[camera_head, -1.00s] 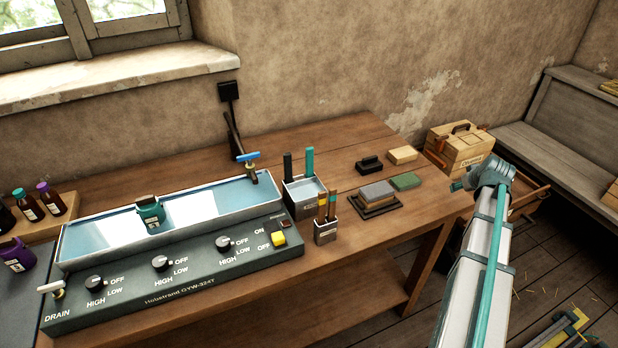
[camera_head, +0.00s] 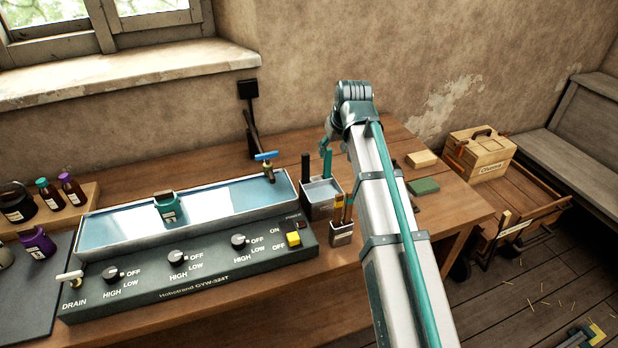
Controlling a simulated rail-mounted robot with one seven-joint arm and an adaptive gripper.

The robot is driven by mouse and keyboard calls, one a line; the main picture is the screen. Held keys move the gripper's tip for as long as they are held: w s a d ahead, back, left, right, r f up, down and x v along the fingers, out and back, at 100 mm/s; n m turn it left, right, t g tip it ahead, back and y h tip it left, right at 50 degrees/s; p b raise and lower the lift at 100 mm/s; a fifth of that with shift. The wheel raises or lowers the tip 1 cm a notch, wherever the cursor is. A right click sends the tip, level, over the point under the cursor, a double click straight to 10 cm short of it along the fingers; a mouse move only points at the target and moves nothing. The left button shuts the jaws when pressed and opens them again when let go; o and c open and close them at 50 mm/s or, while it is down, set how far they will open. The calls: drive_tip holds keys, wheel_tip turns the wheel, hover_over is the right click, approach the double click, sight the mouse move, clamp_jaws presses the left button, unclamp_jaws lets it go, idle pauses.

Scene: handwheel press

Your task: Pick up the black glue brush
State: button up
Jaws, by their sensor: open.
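The black glue brush (camera_head: 305,167) stands upright, handle up, in a light grey square holder (camera_head: 322,205) right of the water basin. A teal-handled brush (camera_head: 327,165) stands beside it, to its right, in the same holder. Their lower ends are hidden inside the holder. My gripper (camera_head: 326,139) shows only in part at the end of my arm, over the top of the teal handle and up and to the right of the black handle. It is open and not around the black brush. I cannot tell whether it touches the teal handle.
A smaller pot (camera_head: 341,234) with brown brushes stands in front of the holder. The long basin (camera_head: 150,205) with a blue tap (camera_head: 266,157) lies to the left. Tan (camera_head: 421,159) and green (camera_head: 423,186) blocks lie right of my arm. A wooden crate (camera_head: 480,153) stands beyond the bench.

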approach(306, 163)
drive_tip(key=w+f, duration=0.1)
drive_tip(key=shift+s+p+x, duration=0.1)
drive_tip(key=shift+p+x, duration=0.7)
drive_tip(key=shift+x, duration=1.9)
drive_tip(key=shift+s+p+x, duration=0.15)
drive_tip(key=shift+p+x, duration=0.6)
drive_tip(key=shift+x, duration=1.95)
clamp_jaws()
